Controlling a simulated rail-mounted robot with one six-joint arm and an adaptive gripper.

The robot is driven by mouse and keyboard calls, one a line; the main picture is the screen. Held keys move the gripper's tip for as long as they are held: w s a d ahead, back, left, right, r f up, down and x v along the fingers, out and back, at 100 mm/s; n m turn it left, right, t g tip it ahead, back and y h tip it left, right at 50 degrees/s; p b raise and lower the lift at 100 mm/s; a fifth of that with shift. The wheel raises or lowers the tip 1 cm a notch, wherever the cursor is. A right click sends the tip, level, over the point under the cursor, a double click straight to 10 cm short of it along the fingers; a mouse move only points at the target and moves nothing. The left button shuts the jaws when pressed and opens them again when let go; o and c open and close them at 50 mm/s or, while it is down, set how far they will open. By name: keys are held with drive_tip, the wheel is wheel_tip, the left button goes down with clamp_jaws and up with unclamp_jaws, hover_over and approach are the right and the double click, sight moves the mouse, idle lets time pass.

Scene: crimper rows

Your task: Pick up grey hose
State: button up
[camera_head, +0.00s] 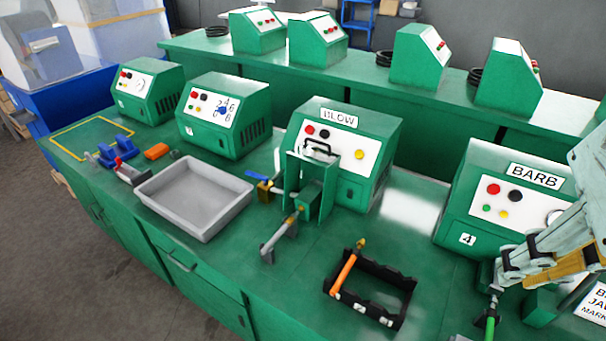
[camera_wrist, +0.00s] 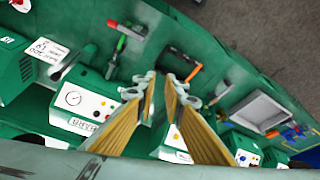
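A grey tube-like piece (camera_head: 277,238) with small yellow parts stands out from the front of the BLOW machine (camera_head: 352,145); I cannot tell for certain whether it is the grey hose. A dark grey cylinder (camera_wrist: 69,65) lies by a white card in the wrist view. My gripper (camera_head: 507,268) is at the right, in front of the BARB machine (camera_head: 500,190). In the wrist view my gripper (camera_wrist: 160,82) has its two yellow-padded fingers apart, with a narrow gap and nothing held between them. The gripper covers part of the BARB machine's front.
A black rack (camera_head: 405,277) holds an orange hose (camera_head: 344,272) with a yellow end. A grey tray (camera_head: 192,230) stands empty to the left. A green hose (camera_head: 490,328) is below my gripper. Bench space between the rack and the BARB machine is clear.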

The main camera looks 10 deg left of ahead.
idle(0.4)
drive_tip(key=o, duration=0.6)
drive_tip(key=shift+c, duration=0.2)
